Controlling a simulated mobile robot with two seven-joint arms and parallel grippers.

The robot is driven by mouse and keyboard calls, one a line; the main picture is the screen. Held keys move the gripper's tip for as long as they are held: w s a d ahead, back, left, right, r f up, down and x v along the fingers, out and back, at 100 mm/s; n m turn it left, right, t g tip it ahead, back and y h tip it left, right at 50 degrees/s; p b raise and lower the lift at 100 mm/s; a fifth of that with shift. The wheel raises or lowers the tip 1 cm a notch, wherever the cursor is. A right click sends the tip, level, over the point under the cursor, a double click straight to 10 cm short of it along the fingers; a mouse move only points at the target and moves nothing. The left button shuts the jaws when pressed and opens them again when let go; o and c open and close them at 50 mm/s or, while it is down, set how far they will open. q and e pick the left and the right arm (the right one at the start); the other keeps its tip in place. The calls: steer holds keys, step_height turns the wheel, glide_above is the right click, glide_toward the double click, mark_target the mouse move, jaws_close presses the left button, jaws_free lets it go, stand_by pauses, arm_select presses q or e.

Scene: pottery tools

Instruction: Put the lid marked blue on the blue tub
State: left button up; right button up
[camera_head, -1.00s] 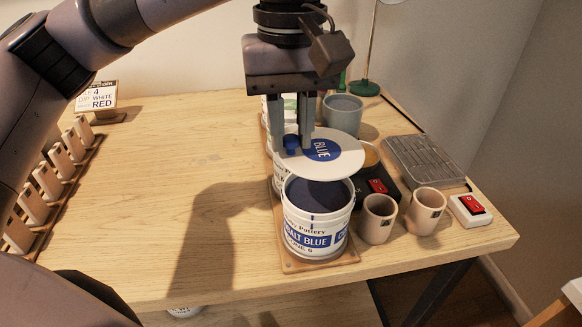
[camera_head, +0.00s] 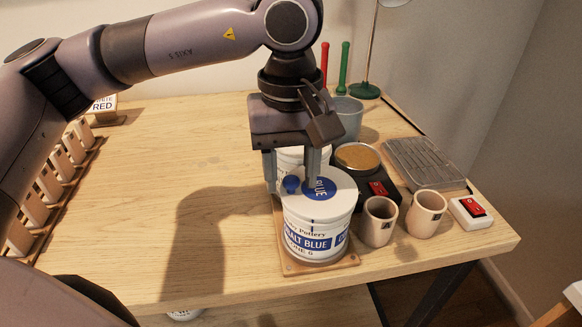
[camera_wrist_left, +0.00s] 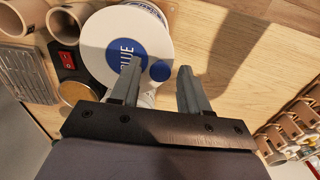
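The white lid (camera_head: 337,197), with a round blue BLUE label and a blue knob (camera_head: 291,184), lies flat on the cobalt blue tub (camera_head: 315,241) and covers its mouth. The tub stands upright near the table's front edge. My left gripper (camera_head: 291,188) is open, its fingers pointing down on either side of the knob. In the left wrist view the knob (camera_wrist_left: 160,71) sits between the spread fingers (camera_wrist_left: 160,67) with gaps at both sides, and the lid (camera_wrist_left: 97,48) shows at left. My right gripper is not in view.
A rack of tags (camera_head: 58,180) is at left. The table's middle is clear.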

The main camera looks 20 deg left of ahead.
arm_select(q)
steer(key=shift+r, duration=0.1)
steer(key=shift+r+p, duration=0.25)
steer(key=shift+p, duration=0.05)
step_height(320, 180, up, 12)
steer(key=shift+f, duration=0.15)
steer(key=shift+s+f, duration=0.1)
stand_by(0.6)
